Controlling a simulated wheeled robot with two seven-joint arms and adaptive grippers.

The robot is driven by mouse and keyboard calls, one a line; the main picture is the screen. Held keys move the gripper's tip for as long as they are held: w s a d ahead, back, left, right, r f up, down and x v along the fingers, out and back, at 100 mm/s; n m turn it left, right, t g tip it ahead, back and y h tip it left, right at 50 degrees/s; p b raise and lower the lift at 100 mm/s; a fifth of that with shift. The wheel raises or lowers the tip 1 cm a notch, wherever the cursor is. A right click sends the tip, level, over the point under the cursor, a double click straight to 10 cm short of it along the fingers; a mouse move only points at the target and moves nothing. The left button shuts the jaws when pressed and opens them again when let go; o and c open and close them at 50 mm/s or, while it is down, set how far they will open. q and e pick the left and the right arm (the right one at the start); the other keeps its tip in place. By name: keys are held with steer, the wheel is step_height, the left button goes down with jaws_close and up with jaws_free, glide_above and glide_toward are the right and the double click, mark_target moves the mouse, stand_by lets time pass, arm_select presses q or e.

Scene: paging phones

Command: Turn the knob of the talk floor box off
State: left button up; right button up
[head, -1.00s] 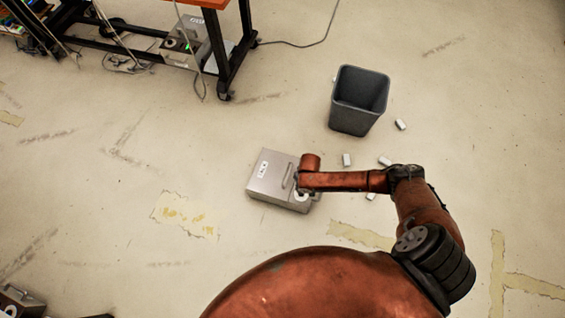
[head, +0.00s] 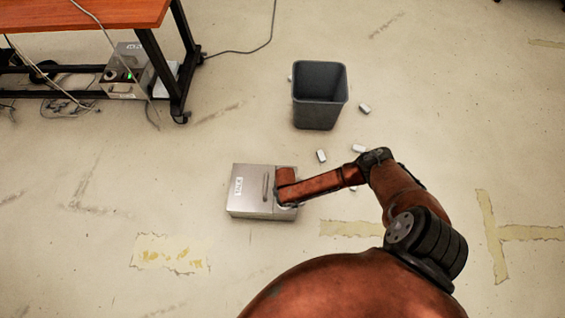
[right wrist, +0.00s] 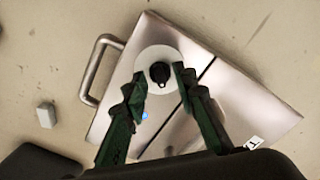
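A silver metal box (head: 248,205) with a handle and a small white label sits on the floor below my right arm in the head view. In the right wrist view the box (right wrist: 240,92) shows a black knob (right wrist: 160,73) on a round white dial, with a small blue light (right wrist: 144,116) nearby. My right gripper (right wrist: 158,80) is open, its green fingers on either side of the knob with gaps visible. In the head view the arm hides the knob. My left gripper is out of view.
A second box (head: 125,75) with a green light stands under the orange-topped table (head: 100,14) at the upper left, among cables. A dark bin (head: 320,97) and several small white pieces (head: 321,156) lie beyond the silver box. Floor on the left is clear.

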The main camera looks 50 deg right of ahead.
steer(key=shift+c, duration=0.2)
jaws_close()
steer(key=shift+a, duration=0.1)
